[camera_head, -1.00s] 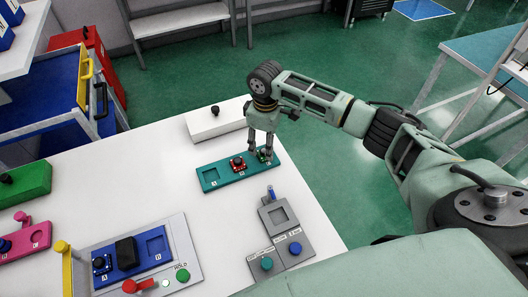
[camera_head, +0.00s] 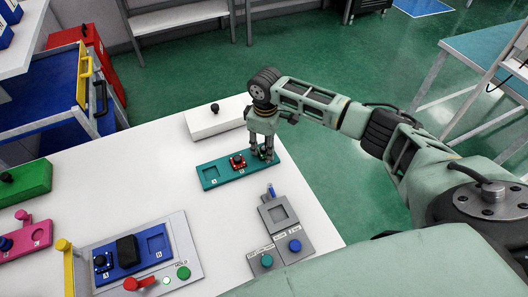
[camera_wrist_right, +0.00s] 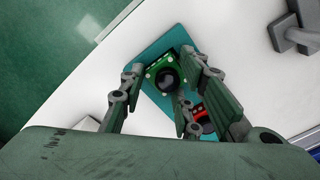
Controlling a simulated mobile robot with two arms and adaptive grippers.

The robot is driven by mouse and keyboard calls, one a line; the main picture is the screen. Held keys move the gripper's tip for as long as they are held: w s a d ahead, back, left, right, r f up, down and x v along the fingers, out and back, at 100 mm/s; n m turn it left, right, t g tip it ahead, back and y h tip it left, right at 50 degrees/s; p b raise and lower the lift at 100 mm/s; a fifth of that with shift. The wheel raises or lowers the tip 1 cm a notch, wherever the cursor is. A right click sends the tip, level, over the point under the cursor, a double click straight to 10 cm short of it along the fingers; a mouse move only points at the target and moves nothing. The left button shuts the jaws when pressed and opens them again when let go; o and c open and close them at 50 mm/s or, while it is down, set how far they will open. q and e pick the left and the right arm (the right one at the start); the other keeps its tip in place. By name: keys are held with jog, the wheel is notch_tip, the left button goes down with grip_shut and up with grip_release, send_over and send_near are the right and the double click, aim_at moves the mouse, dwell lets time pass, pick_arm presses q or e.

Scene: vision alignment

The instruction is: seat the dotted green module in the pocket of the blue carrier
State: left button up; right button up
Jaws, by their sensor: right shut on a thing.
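The green module (camera_wrist_right: 165,74) has a round black top and white dots at its corners. It is at the right end of the teal tray (camera_head: 218,164). My right gripper (camera_head: 262,156) is shut on it, with a finger on either side in the right wrist view (camera_wrist_right: 172,88). In the head view the fingers mostly hide the module, and I cannot tell whether it is lifted. The blue carrier (camera_head: 130,274) lies at the front left with a black block (camera_head: 127,250) in its middle and an empty square pocket (camera_head: 156,245) at its right. My left gripper is not in view.
A red module (camera_head: 237,162) sits beside the green one. A grey fixture (camera_head: 276,212) with buttons stands between tray and table front. A white box (camera_head: 215,121) lies behind the tray. A yellow post (camera_head: 65,262) and red lever (camera_head: 140,283) border the carrier.

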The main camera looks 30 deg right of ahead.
aim_at(266, 146)
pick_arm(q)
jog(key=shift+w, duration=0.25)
pick_arm(e)
jog(key=shift+r, duration=0.1)
jog(key=shift+r, duration=0.6)
notch_tip(266, 146, up, 3)
jog(key=shift+s+d+f+b, duration=0.1)
jog(key=shift+s+d+b, duration=0.05)
jog(key=shift+b, duration=0.45)
pick_arm(q)
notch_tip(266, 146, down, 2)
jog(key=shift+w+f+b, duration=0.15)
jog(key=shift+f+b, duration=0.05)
jog(key=shift+b, duration=0.4)
pick_arm(e)
jog(key=s+d+r, duration=0.3)
jog(key=s+r, duration=0.3)
jog(key=s, duration=0.4)
jog(key=shift+s+d+r, duration=0.35)
jog(key=shift+r, duration=0.05)
